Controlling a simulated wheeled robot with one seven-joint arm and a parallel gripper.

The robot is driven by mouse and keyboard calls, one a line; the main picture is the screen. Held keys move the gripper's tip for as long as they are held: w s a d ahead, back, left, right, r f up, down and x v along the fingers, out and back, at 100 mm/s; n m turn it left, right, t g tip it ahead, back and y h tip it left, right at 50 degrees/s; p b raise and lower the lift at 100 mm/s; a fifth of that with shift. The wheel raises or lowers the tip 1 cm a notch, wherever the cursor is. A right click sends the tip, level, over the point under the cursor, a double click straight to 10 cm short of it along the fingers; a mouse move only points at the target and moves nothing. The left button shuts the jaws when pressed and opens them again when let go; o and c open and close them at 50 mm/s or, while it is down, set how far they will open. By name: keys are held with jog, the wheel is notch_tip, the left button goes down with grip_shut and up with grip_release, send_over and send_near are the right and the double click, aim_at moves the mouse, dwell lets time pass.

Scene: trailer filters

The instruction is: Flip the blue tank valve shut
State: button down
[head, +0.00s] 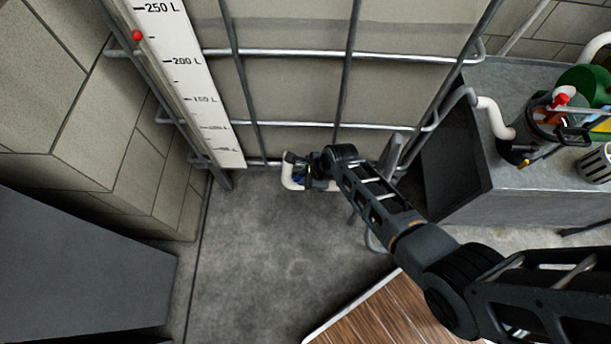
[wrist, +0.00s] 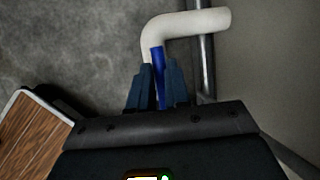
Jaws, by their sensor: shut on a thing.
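The blue valve handle (wrist: 158,62) shows in the wrist view between the two fingers of my gripper (wrist: 159,82), which is shut on it. The handle runs lengthwise between the fingers, and its far end reaches a white bent pipe (wrist: 190,24). In the head view a small patch of the blue handle (head: 298,179) shows at the foot of the caged tank (head: 290,90), beside the white pipe (head: 288,172). My gripper (head: 303,170) is there too, low at the tank's front, partly hidden by my arm. The valve body is mostly hidden.
A litre scale (head: 190,75) with a red ball (head: 137,36) stands at the tank's left. A grey bench (head: 530,185) at the right holds a filter canister (head: 540,130) and a green container (head: 590,85). A wooden board (head: 380,315) lies in front. The floor (head: 260,260) at left is clear.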

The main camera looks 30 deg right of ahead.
jog(key=shift+s+n, duration=0.1)
jog(key=shift+n, duration=0.2)
jog(key=s+d+n+g+y, duration=0.1)
jog(key=s+n+g, duration=0.5)
jog(key=n, duration=1.1)
jog(key=shift+s+d+g+y, duration=0.25)
jog(key=shift+d+g+y, duration=0.15)
jog(key=shift+y, duration=0.1)
jog(key=shift+d+n, duration=0.1)
jog(key=shift+n, duration=0.2)
jog(key=c, duration=1.1)
grip_release()
jog(key=shift+p+v, duration=0.7)
jog(key=shift+v, duration=3.2)
